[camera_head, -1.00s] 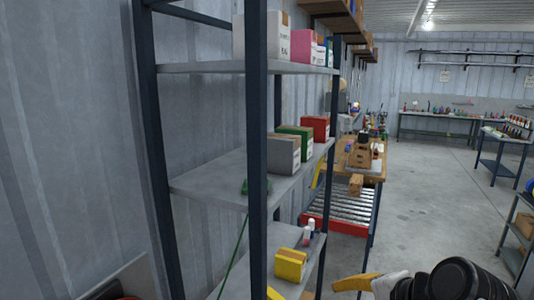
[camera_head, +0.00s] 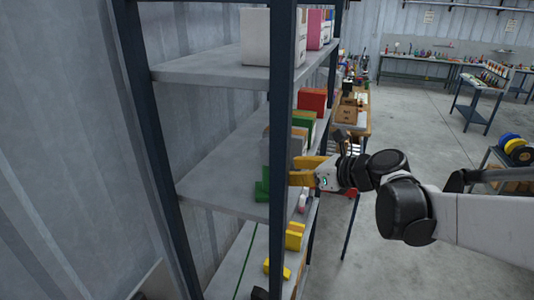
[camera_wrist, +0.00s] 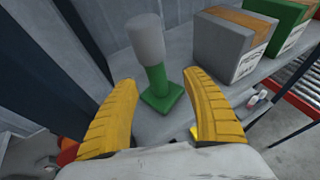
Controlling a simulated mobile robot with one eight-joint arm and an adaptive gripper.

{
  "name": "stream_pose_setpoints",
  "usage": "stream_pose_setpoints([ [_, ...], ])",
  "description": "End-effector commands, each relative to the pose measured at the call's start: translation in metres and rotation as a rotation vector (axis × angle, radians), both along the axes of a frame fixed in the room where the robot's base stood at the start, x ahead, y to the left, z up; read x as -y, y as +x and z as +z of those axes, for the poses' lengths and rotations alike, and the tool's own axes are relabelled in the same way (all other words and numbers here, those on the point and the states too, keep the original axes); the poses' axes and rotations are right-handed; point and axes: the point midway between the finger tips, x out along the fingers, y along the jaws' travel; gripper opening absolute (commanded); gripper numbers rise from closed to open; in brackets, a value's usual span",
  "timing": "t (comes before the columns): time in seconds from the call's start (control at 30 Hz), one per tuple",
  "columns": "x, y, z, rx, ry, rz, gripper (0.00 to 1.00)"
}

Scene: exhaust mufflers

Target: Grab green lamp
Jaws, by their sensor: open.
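The green lamp (camera_wrist: 156,80) stands upright on the shelf in the wrist view, with a square green base, a green stem and a grey cylindrical top. In the head view its green lower part (camera_head: 262,187) shows at the shelf's front, partly hidden by the dark rack post. My gripper (camera_wrist: 160,103) is open, its yellow fingers on either side of the lamp's line, with the lamp just beyond the fingertips. In the head view my gripper (camera_head: 300,171) reaches in from the right at the shelf's height. No contact with the lamp is visible.
A grey box (camera_wrist: 228,44) and a green box (camera_wrist: 288,25) stand right of the lamp on the same shelf (camera_head: 215,185). A dark rack post (camera_head: 282,120) is close by. Yellow items (camera_head: 294,236) lie on the shelf below. The shelf left of the lamp is clear.

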Motion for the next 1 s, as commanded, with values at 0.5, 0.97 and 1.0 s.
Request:
stream_pose_setpoints([
  [0.5,-0.047,0.032,-0.027,0.001,-0.001,0.002,0.57],
  [0.97,-0.05,0.036,-0.03,0.002,-0.002,0.0,0.1],
  [1.0,-0.05,0.035,-0.03,0.002,-0.002,0.0,0.0],
])
